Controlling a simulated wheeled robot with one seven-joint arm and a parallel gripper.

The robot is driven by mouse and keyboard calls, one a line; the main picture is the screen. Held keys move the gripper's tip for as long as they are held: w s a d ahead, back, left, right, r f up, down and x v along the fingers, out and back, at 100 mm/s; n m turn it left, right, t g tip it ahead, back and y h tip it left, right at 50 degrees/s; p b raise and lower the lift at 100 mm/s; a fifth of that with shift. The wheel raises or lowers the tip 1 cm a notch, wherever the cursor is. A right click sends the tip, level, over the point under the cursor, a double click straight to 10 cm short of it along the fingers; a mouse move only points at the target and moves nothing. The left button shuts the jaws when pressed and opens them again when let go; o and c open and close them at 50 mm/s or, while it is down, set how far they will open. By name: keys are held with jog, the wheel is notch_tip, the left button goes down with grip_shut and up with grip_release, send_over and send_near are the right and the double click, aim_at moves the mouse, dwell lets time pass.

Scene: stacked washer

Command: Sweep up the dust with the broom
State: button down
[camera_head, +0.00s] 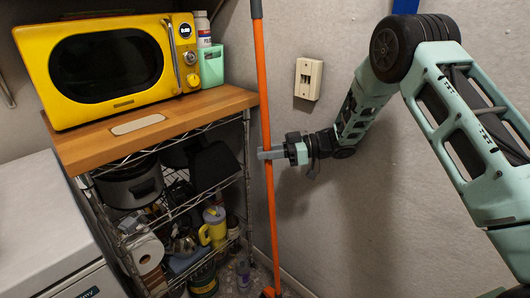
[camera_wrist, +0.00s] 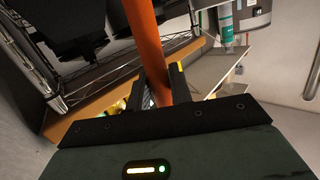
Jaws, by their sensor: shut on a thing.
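The broom (camera_head: 262,85) has a long orange handle that stands nearly upright in front of the grey wall, just right of the shelf. My gripper (camera_head: 268,153) comes from the right and is shut around the handle at about mid height. In the wrist view the orange handle (camera_wrist: 148,48) passes between the two dark fingers of my gripper (camera_wrist: 160,90). Only a bit of the broom's orange lower end (camera_head: 270,292) shows at the bottom edge of the head view. The bristles are out of frame. I cannot make out any dust.
A wire rack with a wooden top (camera_head: 85,148) stands left of the broom, holding a yellow microwave (camera_head: 110,68), a green box (camera_head: 211,66) and several items below. A white appliance (camera_head: 35,225) is at the lower left. A switch plate (camera_head: 308,79) is on the wall.

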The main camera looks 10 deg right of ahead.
jog(key=shift+m+t+h, duration=0.3)
jog(key=shift+m+t, duration=0.1)
jog(key=shift+t, duration=0.2)
jog(key=d, duration=0.2)
jog(key=w+d, duration=0.1)
jog(key=d, duration=0.1)
jog(key=shift+w+d+f, duration=0.1)
jog(key=shift+w+d, duration=0.05)
jog(key=shift+d, duration=0.25)
jog(key=s, duration=0.1)
jog(key=s+a+p, duration=0.1)
jog(key=s+a, duration=0.1)
jog(key=shift+s+f+p, duration=0.15)
jog(key=shift+f+p, duration=0.15)
jog(key=shift+s+a+f, duration=0.1)
jog(key=shift+s+a, duration=0.15)
jog(key=shift+a, duration=0.55)
jog(key=shift+s+a+f, duration=0.1)
jog(key=shift+s+a, duration=0.15)
jog(key=shift+a, duration=0.55)
jog(key=shift+s+a, duration=0.25)
jog(key=shift+a, duration=0.55)
